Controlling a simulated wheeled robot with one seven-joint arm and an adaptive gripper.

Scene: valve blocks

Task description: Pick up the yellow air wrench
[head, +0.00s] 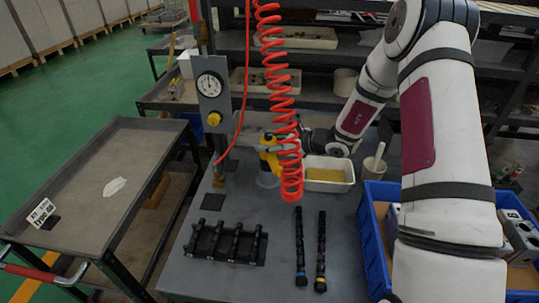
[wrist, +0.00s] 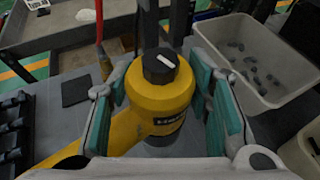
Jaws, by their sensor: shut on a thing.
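The yellow air wrench (wrist: 150,97) stands between the two teal-padded fingers of my gripper (wrist: 163,92) in the wrist view. Its black cap is on top and its yellow handle runs to the lower left. My gripper is shut on its yellow body. In the head view the wrench (head: 267,158) shows at the back of the grey worktable, partly covered by the red coiled hose. The hose and the arm hide most of my gripper there. I cannot tell whether the wrench's base touches the table.
The red coiled hose (head: 279,95) hangs in front of the wrench. A gauge post (head: 211,90) stands to its left, a white tray (head: 330,187) to its right. A black rack (head: 226,244), two dark shafts (head: 300,245) and a blue crate (head: 371,240) occupy the front.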

